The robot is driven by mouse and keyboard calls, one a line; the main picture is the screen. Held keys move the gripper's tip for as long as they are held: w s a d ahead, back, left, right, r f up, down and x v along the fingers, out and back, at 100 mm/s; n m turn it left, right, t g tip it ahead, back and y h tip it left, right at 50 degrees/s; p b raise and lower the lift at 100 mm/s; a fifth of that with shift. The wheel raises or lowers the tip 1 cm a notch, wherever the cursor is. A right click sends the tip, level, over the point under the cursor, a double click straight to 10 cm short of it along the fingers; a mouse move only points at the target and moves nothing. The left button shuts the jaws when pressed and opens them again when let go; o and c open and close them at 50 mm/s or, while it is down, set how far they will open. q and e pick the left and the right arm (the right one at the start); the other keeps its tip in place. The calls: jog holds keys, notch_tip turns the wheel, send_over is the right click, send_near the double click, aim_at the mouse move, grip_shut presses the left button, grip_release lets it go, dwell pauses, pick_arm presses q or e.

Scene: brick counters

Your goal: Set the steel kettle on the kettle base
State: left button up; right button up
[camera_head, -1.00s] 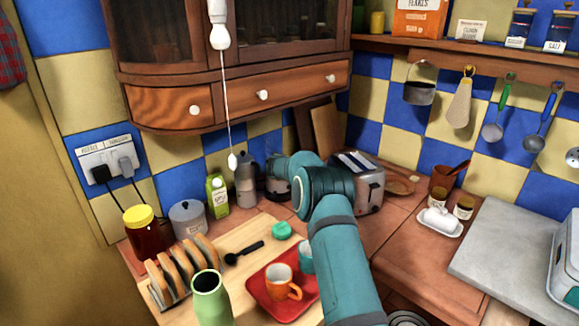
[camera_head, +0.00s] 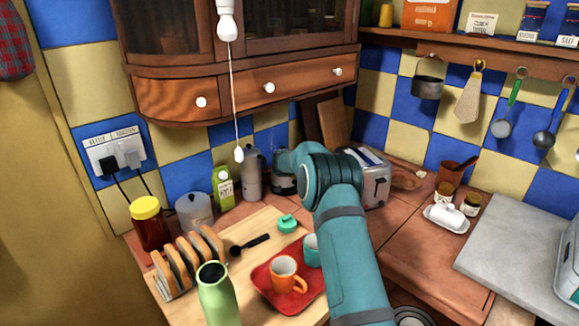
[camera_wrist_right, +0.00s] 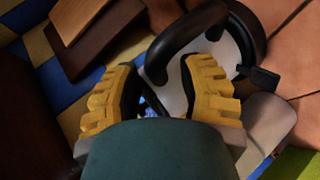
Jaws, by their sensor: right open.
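The steel kettle (camera_head: 284,184) stands in the back corner of the counter, partly hidden behind my right arm. In the right wrist view its pale body and curved black handle (camera_wrist_right: 180,42) show just beyond my right gripper (camera_wrist_right: 160,85). That gripper has its yellow fingers apart, with part of the handle in front of the gap; I cannot tell if they touch. In the head view the gripper is hidden behind the arm. I cannot clearly make out the kettle base. My left gripper is not in view.
A wooden board (camera_head: 209,246) in front bears a toast rack, a green bottle and a red tray (camera_head: 262,288). The cabinet (camera_head: 240,88) hangs above.

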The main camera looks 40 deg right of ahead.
jog(key=b+v, duration=0.2)
jog(key=v, duration=1)
jog(key=shift+a, duration=0.15)
jog(key=shift+w+f, duration=0.1)
jog(key=shift+f, duration=0.05)
